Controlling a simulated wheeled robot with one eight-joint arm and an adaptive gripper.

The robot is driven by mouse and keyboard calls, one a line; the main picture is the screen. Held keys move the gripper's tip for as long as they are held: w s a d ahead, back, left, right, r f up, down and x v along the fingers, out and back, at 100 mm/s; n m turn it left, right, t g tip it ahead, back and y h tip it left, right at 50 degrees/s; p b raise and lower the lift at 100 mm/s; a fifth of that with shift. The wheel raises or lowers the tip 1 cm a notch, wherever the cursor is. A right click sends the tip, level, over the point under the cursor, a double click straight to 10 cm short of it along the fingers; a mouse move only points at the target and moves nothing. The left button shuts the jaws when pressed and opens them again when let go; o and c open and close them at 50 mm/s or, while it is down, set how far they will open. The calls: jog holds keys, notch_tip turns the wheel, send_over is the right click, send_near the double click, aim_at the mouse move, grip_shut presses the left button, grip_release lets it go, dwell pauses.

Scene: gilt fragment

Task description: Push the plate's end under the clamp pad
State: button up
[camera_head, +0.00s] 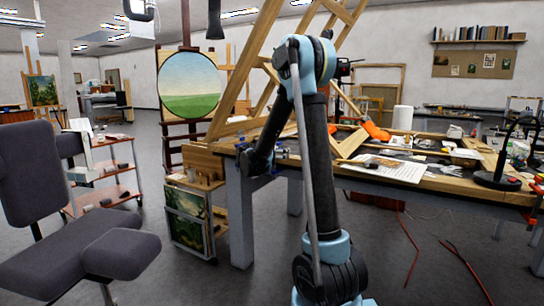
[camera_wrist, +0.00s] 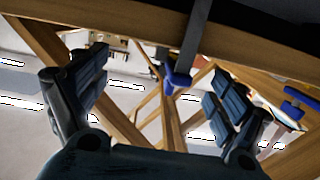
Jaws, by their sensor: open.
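In the wrist view my gripper (camera_wrist: 157,70) is open, its two dark fingers spread wide with nothing held between them. Ahead of the gap is a blue clamp part (camera_wrist: 178,78) at the end of a dark grey bar (camera_wrist: 194,35); I cannot tell whether it is the pad. A second blue clamp part (camera_wrist: 301,97) is at the right edge. In the head view blue clamps (camera_head: 282,150) sit at the table's left end, close to my arm's dark end. I cannot make out the plate for certain in either view.
A wooden beam (camera_wrist: 130,18) crosses the top of the wrist view. In the head view the workbench (camera_head: 243,205) carries a leaning wooden frame (camera_head: 238,75), papers (camera_head: 385,168) and tools. A grey chair (camera_head: 100,245) stands at left. Red cables (camera_head: 410,240) lie on the floor at right.

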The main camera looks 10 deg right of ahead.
jog(key=shift+x, duration=2.05)
jog(key=shift+c, duration=0.4)
jog(key=c, duration=1)
jog(key=o, duration=1.1)
jog(key=shift+s, duration=0.1)
jog(key=v, duration=1.1)
jog(key=shift+s+a, duration=0.2)
jog(key=shift+a, duration=0.05)
